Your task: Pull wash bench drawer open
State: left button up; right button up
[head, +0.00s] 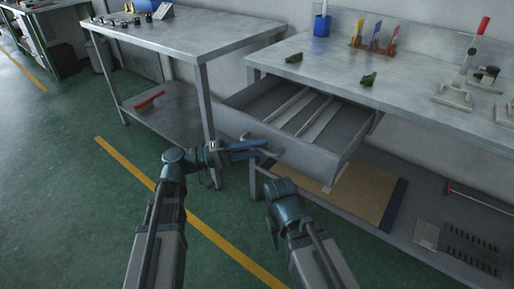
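The wash bench drawer (340,152) is pulled well out from under the bench top (415,85). Its tray is open to view, with pale strips lying along its floor. My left gripper (262,149) is at the drawer's front face, its blue fingers on either side of the grey drawer handle, and looks shut on it. The handle is partly hidden by the fingers. My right arm is low in front of the drawer; its gripper fingers do not show.
A lower shelf with a tan board (365,192) lies under the drawer. A second metal table (190,42) with a red-handled brush (149,99) on its shelf stands at left. A blue cup (322,25), tool rack and press stand on the bench. Green floor in front is clear.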

pick_arm(q)
jog(key=shift+o, duration=0.6)
jog(key=s+a+f+b, duration=0.2)
jog(key=a, duration=1.1)
jog(key=shift+a, duration=0.25)
